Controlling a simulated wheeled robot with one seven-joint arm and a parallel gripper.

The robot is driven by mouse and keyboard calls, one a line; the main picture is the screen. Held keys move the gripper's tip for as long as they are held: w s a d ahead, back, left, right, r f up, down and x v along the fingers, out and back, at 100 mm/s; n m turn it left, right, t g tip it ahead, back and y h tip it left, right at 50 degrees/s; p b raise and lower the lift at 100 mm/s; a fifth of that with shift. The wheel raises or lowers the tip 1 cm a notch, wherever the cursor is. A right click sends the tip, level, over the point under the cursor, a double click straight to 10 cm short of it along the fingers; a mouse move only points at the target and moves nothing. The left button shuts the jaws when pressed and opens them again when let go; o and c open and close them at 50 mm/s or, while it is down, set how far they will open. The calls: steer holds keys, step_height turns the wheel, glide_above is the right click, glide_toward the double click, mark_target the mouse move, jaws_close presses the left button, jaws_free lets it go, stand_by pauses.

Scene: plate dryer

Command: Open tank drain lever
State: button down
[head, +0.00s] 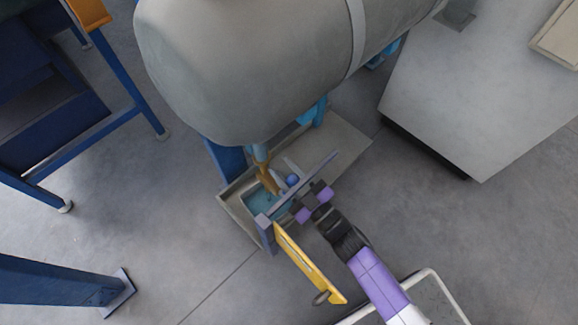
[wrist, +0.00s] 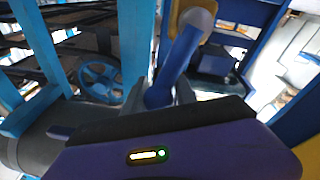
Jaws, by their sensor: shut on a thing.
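The large grey tank (head: 250,60) fills the top middle of the head view. A brass-coloured drain valve (head: 267,178) hangs below its lower end, over a small basin. The blue drain lever (wrist: 178,62) shows in the wrist view, running from the valve's rounded end down between my fingers. In the head view its small blue end (head: 292,180) shows beside the valve. My gripper (wrist: 160,98) is shut on the lever. The purple gripper body also shows in the head view (head: 304,193), but the grip itself is partly hidden there.
A basin (head: 232,200) with bluish water lies under the valve. A yellow panel (head: 308,262) stands close to my arm's left. A grey box (head: 480,90) is at right, blue frames (head: 130,90) at left. A blue handwheel (wrist: 98,80) shows in the wrist view.

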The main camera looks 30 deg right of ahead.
steer(key=shift+s+a+f+n, duration=0.15)
steer(key=shift+s+n, duration=0.05)
steer(key=shift+n, duration=0.3)
steer(key=shift+s+a+f+n, duration=0.1)
steer(key=shift+s+a+n, duration=0.05)
steer(key=shift+n, duration=0.35)
steer(key=c, duration=1.3)
jaws_free()
steer(key=shift+o, duration=1.2)
steer(key=shift+w+a+r, duration=0.1)
steer(key=shift+a+r, duration=0.05)
steer(key=p+v, duration=0.1)
steer(key=v, duration=0.7)
steer(key=shift+p, duration=0.3)
